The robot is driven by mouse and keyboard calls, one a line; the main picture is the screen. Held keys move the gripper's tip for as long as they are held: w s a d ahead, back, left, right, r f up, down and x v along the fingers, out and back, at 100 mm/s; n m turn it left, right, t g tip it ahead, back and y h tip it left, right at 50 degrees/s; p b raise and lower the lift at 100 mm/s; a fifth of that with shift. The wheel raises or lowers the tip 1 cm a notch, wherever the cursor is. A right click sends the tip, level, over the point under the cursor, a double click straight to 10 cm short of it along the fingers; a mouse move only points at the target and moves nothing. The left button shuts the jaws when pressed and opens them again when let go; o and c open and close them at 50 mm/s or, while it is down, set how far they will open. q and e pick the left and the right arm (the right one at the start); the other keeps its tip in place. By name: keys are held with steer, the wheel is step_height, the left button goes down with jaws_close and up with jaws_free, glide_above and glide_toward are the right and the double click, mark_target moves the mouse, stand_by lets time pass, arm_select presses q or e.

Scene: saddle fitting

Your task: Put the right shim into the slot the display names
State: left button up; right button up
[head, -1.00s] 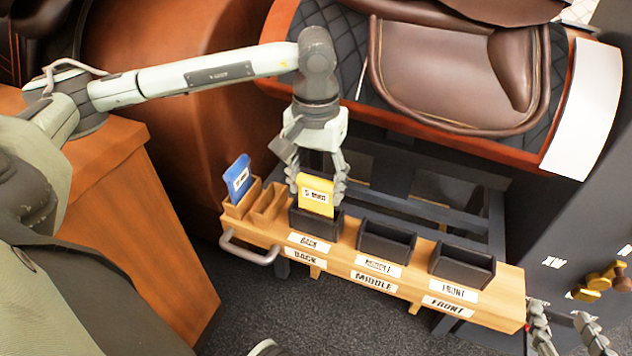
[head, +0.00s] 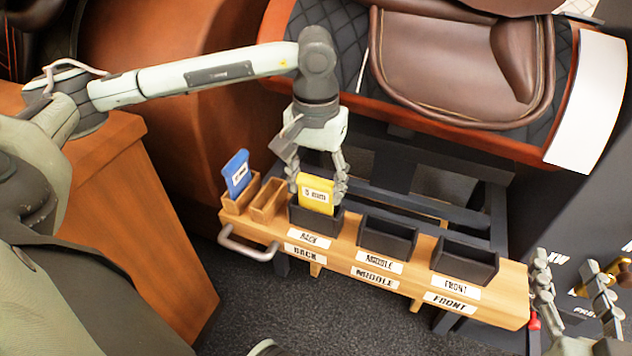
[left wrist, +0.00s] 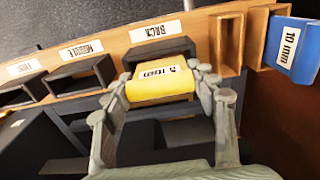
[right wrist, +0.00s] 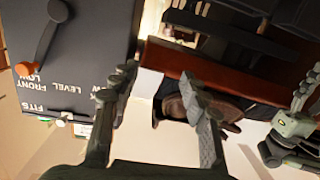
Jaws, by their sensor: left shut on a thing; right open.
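The yellow 5 mm shim (head: 316,193) stands upright at the black BACK slot (head: 303,216); its lower end is hidden by the slot's front wall. My left gripper (head: 318,190) is shut on this shim, which also shows in the left wrist view (left wrist: 160,84). The blue 10 mm shim (head: 236,173) stands in a wooden holder at the left end; it also shows in the left wrist view (left wrist: 291,48). The MIDDLE slot (head: 385,243) and FRONT slot (head: 464,262) are empty. My right gripper (head: 570,290) is open and empty beyond the rack's right end.
An empty wooden holder (head: 268,203) is between the blue shim and the BACK slot. A metal handle (head: 246,246) sticks out of the wooden rack (head: 340,263). A brown saddle (head: 455,60) lies behind. A dark panel with lettering (right wrist: 65,60) shows in the right wrist view.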

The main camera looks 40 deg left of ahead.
arm_select(q)
steer(key=shift+f, duration=0.2)
steer(key=shift+f+b, duration=0.15)
steer(key=shift+b, duration=0.2)
arm_select(e)
steer(key=shift+s+a+r+t+y, duration=0.1)
steer(key=shift+a+r+t+y, duration=0.15)
steer(key=shift+r, duration=0.35)
steer(key=shift+a+r+t+y, duration=0.15)
steer(key=shift+a+r+t, duration=0.15)
steer(key=shift+r, duration=0.3)
steer(key=shift+s+a+r+t+y, duration=0.1)
steer(key=shift+a+r+t+y, duration=0.15)
steer(key=shift+r, duration=0.35)
arm_select(q)
steer(key=o, duration=1.1)
steer(key=shift+o, duration=0.2)
step_height(320, 180, up, 12)
steer(key=shift+r, duration=0.1)
